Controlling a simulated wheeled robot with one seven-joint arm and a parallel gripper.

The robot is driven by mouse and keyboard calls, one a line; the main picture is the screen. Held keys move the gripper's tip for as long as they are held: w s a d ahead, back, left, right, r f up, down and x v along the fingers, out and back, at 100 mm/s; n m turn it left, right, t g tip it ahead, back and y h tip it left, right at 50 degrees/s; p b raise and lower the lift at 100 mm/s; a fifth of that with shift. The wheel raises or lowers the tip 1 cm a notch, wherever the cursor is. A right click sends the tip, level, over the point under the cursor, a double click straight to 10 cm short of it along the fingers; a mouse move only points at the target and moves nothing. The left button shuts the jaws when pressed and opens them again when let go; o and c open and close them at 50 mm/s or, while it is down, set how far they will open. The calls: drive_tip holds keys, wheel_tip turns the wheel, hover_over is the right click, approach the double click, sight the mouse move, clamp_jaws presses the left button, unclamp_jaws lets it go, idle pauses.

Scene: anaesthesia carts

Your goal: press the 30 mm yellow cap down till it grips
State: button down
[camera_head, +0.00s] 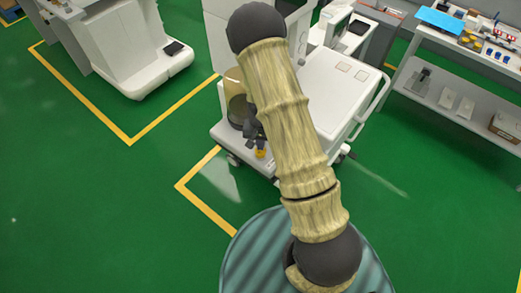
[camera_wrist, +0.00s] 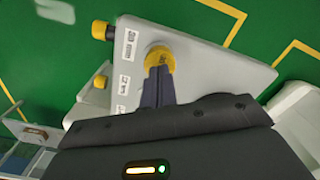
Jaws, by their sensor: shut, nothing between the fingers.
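In the wrist view a yellow cap (camera_wrist: 160,54) sits on the face of a pale grey panel (camera_wrist: 205,62), beside small printed labels. My gripper (camera_wrist: 159,70) is shut and empty, its dark fingertips at the cap's near edge; they overlap the cap in the picture, and I cannot tell whether they press on it. What lies under the cap is hidden. In the head view a yellow cap (camera_head: 261,153) shows low on the white cart's front, just below my dark gripper (camera_head: 257,143). The cap's size cannot be read.
A second yellow cap (camera_wrist: 99,29) on a black fitting sticks out at the panel's edge, and another yellow piece (camera_wrist: 101,81) shows lower left. A supply table (camera_head: 455,40) is at right.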

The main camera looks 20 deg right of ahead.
drive_tip(key=shift+f+b, duration=0.65)
drive_tip(key=shift+f, duration=0.2)
idle(0.5)
drive_tip(key=shift+r, duration=0.1)
idle(0.4)
drive_tip(key=shift+r+p, duration=2.8)
drive_tip(key=shift+r, duration=0.7)
drive_tip(key=shift+r, duration=0.1)
wheel_tip(320, 180, up, 17)
drive_tip(key=b, duration=0.2)
drive_tip(key=s+r+n+t, duration=0.2)
drive_tip(key=s+r+n, duration=0.1)
drive_tip(key=s, duration=1.1)
drive_tip(key=shift+s+n+t, duration=0.2)
drive_tip(key=shift+n+t, duration=0.1)
drive_tip(key=shift+n, duration=0.6)
